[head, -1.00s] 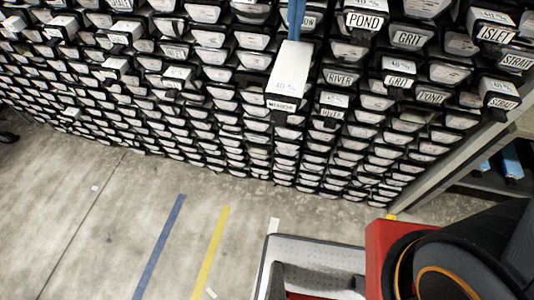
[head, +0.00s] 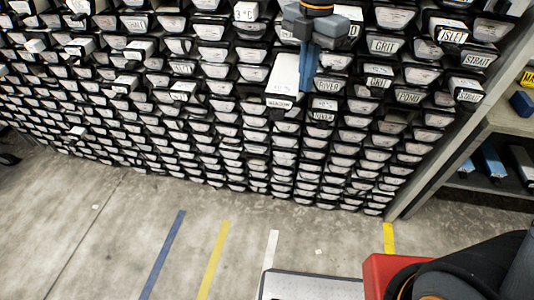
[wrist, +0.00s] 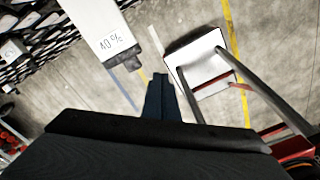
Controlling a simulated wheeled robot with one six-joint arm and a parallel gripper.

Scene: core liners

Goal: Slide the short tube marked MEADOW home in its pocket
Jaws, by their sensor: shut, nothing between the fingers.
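The MEADOW tube (head: 284,77) is a white tube that juts out of the rack well past its neighbours, with its dark front end and small label towards me. The label is hard to read in the head view. My gripper (head: 308,88) has its blue fingers shut and empty, just right of the tube in the picture. In the wrist view the tube (wrist: 97,27) comes in from the upper left and ends in a dark cap, apart from my fingertips (wrist: 160,78). Its pocket's mouth is hidden behind the tube and gripper.
The rack is packed with labelled tube ends, including GRIT (head: 383,46), RIVER (head: 327,86) and STRAIT (head: 469,96), several jutting slightly. A shelf (head: 490,190) with blue items stands at the right. The concrete floor (head: 110,240) in front is clear, with coloured tape lines.

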